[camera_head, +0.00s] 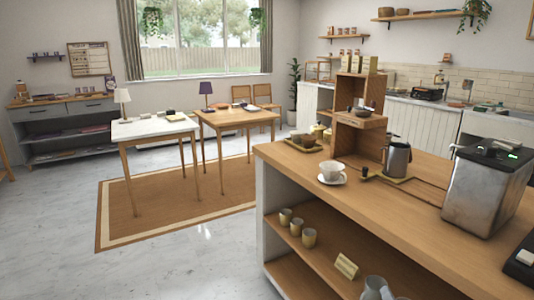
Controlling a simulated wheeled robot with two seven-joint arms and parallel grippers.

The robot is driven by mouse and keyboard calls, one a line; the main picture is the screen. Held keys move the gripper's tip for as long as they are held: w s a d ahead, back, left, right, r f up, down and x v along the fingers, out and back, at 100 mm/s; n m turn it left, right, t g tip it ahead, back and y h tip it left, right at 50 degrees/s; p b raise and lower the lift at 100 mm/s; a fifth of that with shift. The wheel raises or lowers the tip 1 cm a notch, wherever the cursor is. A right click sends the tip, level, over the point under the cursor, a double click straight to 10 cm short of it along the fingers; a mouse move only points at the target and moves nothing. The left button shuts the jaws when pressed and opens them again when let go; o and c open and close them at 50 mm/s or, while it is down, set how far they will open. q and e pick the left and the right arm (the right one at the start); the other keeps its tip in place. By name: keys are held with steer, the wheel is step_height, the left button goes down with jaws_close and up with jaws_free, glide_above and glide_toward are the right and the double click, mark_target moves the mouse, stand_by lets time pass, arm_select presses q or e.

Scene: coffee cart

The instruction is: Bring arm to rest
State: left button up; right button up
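Neither my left gripper nor my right gripper shows in the head view, and no part of either arm is clearly visible. The wooden coffee cart counter (400,222) fills the right foreground. On it a white cup (332,170) stands on a white saucer (334,181) near the left edge. A metal pitcher (397,160) stands upright behind it, beside a wooden shelf unit (350,128). A steel machine (482,190) with a dark top stands at the right.
Several small cups (297,226) and a small sign (346,266) stand on the cart's lower shelf. A dark device (523,268) is cut off at the right edge. A white-topped table (150,128) and a wooden table (235,117) stand on a rug (125,218). Floor at left is clear.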

steer(key=s+a+f+m+g+y, duration=0.2)
steer(key=s+a+f+m, duration=0.3)
steer(key=s+m, duration=0.4)
steer(key=s+a+f+m+g+y, duration=0.2)
steer(key=s+a+f+m, duration=0.4)
steer(key=s+m, duration=0.4)
steer(key=a+m+y, duration=0.1)
steer(key=m, duration=0.3)
steer(key=shift+s+a+m, duration=0.15)
steer(key=shift+s+m, duration=0.1)
steer(key=shift+m, duration=0.15)
